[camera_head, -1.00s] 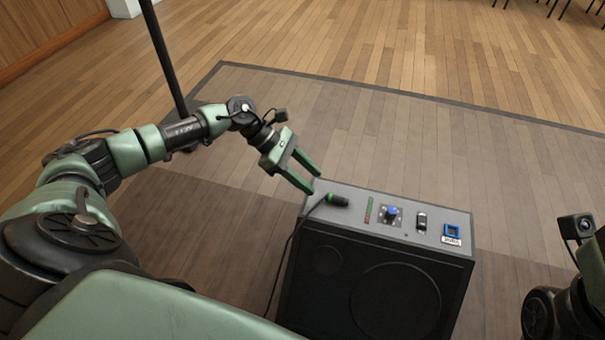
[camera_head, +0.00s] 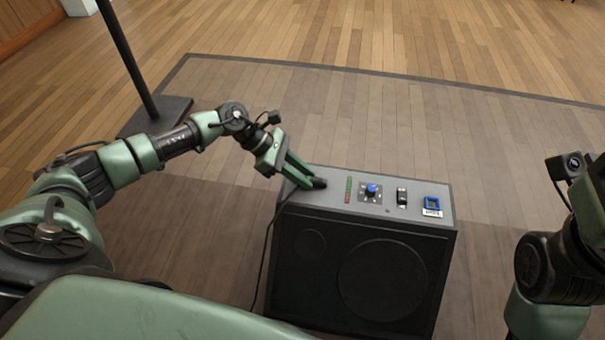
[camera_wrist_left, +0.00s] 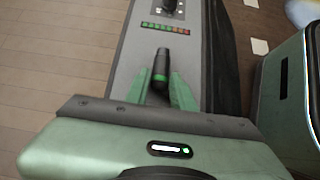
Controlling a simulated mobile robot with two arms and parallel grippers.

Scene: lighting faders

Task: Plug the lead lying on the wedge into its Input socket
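The lead's black plug (camera_head: 319,183), with a green band, lies on the left end of the wedge's grey top panel (camera_head: 335,200). Its cable runs down the wedge's left side to the floor. My left gripper (camera_head: 312,178) is low over the panel with its fingers on either side of the plug. In the left wrist view the plug (camera_wrist_left: 160,66) shows between the two green fingers (camera_wrist_left: 162,88), which look apart, with narrow gaps beside it. A blue-framed square socket (camera_head: 432,202) with a white label, too small to read, sits at the panel's right end. My right gripper is out of frame.
Between plug and socket, the panel carries a coloured light strip (camera_head: 348,190), a blue knob (camera_head: 372,190) and a black switch (camera_head: 402,196). A black stand (camera_head: 150,112) rises behind my left arm. The floor beyond the wedge is clear.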

